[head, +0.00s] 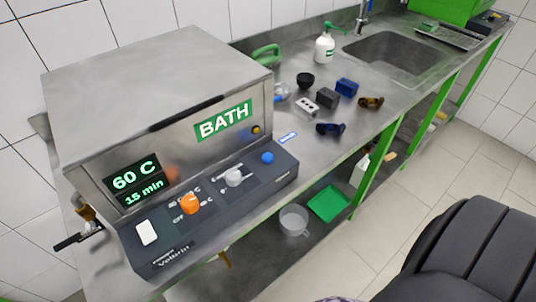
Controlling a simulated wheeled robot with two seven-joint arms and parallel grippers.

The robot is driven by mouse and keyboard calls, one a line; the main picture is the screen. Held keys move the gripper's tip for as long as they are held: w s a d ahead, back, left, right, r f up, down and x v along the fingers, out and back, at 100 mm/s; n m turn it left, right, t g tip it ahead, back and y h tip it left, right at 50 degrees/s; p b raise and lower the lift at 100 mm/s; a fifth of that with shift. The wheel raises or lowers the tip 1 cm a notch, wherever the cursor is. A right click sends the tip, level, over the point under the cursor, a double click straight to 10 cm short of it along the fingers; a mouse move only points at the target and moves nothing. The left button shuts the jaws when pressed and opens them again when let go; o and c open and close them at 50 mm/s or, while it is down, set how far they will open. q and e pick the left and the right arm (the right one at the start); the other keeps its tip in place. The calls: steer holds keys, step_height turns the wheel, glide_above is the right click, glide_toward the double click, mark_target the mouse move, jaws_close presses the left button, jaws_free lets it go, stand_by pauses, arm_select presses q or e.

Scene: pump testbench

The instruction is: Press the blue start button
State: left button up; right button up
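The blue button (267,158) sits at the right end of the dark control panel (262,178) on the front of the steel bath unit (160,85). The same panel carries a white rocker switch (147,232), an orange knob (189,205) and a grey knob (234,177). A display (137,181) above the panel reads 60 C and 15 min, and a green BATH label (223,121) is beside it. Neither of my grippers shows in the head view.
A sink (392,52) lies further back. A dark padded chair (462,250) stands at the lower right. Floor between is clear.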

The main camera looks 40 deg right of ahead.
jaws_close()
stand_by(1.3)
